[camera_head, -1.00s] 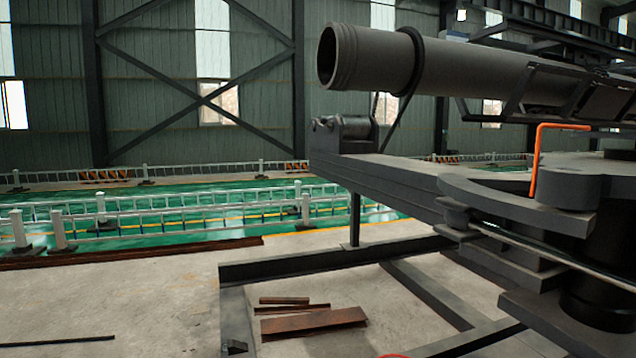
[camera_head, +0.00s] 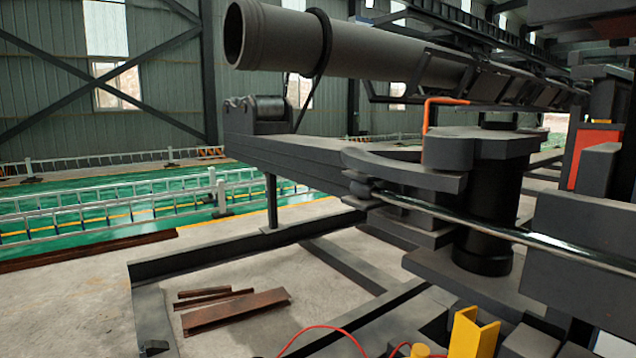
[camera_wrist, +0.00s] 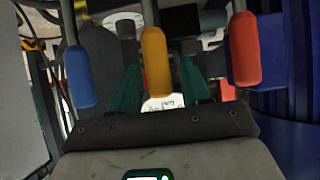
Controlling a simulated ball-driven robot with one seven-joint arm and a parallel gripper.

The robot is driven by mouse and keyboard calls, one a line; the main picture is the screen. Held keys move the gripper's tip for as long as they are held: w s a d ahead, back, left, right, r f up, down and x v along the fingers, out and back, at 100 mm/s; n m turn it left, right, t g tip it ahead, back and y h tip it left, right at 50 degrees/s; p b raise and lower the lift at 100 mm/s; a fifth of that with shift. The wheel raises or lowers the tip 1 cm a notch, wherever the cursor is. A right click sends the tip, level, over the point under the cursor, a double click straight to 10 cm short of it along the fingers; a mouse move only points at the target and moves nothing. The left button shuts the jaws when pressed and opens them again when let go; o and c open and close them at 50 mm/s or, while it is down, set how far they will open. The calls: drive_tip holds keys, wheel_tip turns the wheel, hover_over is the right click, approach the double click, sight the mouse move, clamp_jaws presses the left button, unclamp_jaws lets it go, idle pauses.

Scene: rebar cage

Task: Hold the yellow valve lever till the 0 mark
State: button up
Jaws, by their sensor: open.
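The yellow valve lever (camera_wrist: 156,60) hangs in the middle of the wrist view, with a rounded yellow grip on a grey rod. My gripper (camera_wrist: 161,72) is open, its two green fingers standing left and right of the yellow lever. Gaps seem to show between the lever and the fingers; I cannot tell how deep the lever sits between them. A white label (camera_wrist: 163,102) with small dark writing shows behind the lever's lower end; I cannot read a 0 mark on it. Neither my gripper nor the lever shows in the head view.
A blue lever (camera_wrist: 79,76) is close on the left and a red lever (camera_wrist: 244,50) on the right. A dark blue ribbed body (camera_wrist: 288,60) fills the right edge. The head view shows a large grey pipe (camera_head: 360,50), steel beams and a yellow post (camera_head: 473,335).

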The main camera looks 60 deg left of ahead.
drive_tip(key=p+v, duration=0.4)
drive_tip(key=v, duration=0.4)
idle(0.4)
